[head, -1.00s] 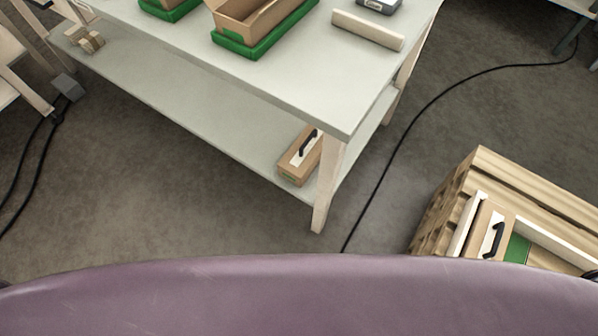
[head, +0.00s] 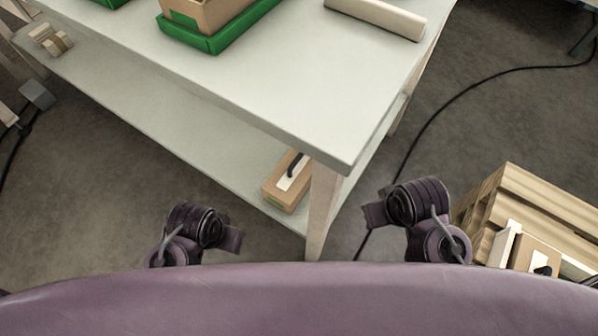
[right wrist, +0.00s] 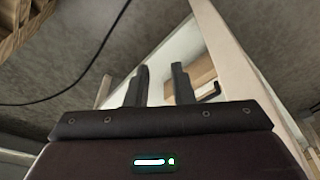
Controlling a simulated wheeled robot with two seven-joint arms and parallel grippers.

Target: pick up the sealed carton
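A sealed brown carton (head: 275,191) with a white top strip and black handle sits on the table's lower shelf, near the front corner leg. The leg partly hides it. In the right wrist view the carton (right wrist: 201,70) shows beyond the fingers, partly behind the pale leg. My right gripper (right wrist: 160,86) is open and empty, its two dark fingers apart, away from the carton. In the head view both my arms show at the bottom, either side of the carton, but no fingers can be seen. A similar carton (head: 535,256) lies in the wooden crate at right.
The pale table (head: 270,95) carries an open carton (head: 212,12) in a green tray (head: 216,40) and a paper roll (head: 375,17). Its front leg (head: 322,212) stands beside the shelf carton. The wooden crate (head: 520,200) is at right. A black cable (head: 440,100) crosses the floor.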

